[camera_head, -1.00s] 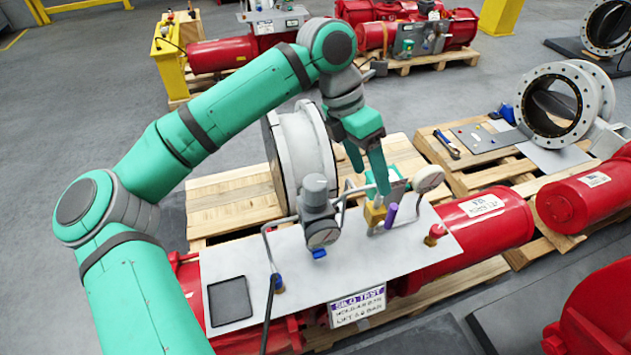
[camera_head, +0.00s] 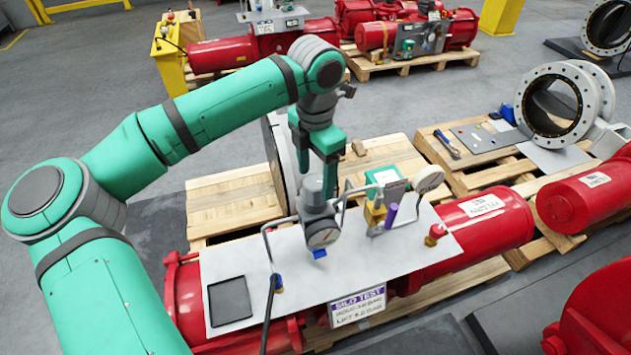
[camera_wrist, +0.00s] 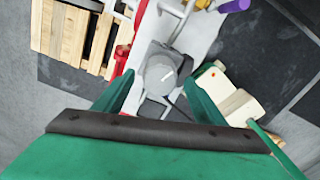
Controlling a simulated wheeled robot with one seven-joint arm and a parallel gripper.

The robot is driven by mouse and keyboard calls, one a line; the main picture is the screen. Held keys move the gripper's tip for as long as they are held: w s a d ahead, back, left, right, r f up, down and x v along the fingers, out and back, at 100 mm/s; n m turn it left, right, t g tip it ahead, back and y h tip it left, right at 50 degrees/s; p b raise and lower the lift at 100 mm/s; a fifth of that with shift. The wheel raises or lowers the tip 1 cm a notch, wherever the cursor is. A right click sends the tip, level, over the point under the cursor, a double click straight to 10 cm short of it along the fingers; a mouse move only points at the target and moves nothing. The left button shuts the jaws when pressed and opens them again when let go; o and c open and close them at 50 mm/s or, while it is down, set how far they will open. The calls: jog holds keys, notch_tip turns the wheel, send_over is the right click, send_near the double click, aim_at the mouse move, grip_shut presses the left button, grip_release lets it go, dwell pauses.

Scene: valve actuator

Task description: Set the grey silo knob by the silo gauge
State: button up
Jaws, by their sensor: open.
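The grey silo knob (camera_head: 313,188) is the upright cap on top of a grey regulator on the metal plate (camera_head: 238,262). In the wrist view the knob (camera_wrist: 162,74) has a white line on its top. A round dial gauge (camera_head: 322,237), which I take as the silo gauge, is on the regulator's front, too small to read. A second round gauge (camera_head: 428,178), pale, stands to the right. My gripper (camera_head: 318,174) is open and empty, pointing down just above or behind the knob. In the wrist view the knob appears between its fingers (camera_wrist: 158,93); contact cannot be told.
A brass valve (camera_head: 375,213) with a purple lever (camera_head: 391,214) stands right of the regulator. A red knob (camera_head: 435,234) is near the plate's right end, a black tray (camera_head: 229,300) at its left. The SILO TEST sign (camera_head: 358,306) hangs in front. Pipes flank the regulator.

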jog(key=shift+f, duration=1.35)
jog(key=shift+c, duration=0.3)
jog(key=c, duration=1)
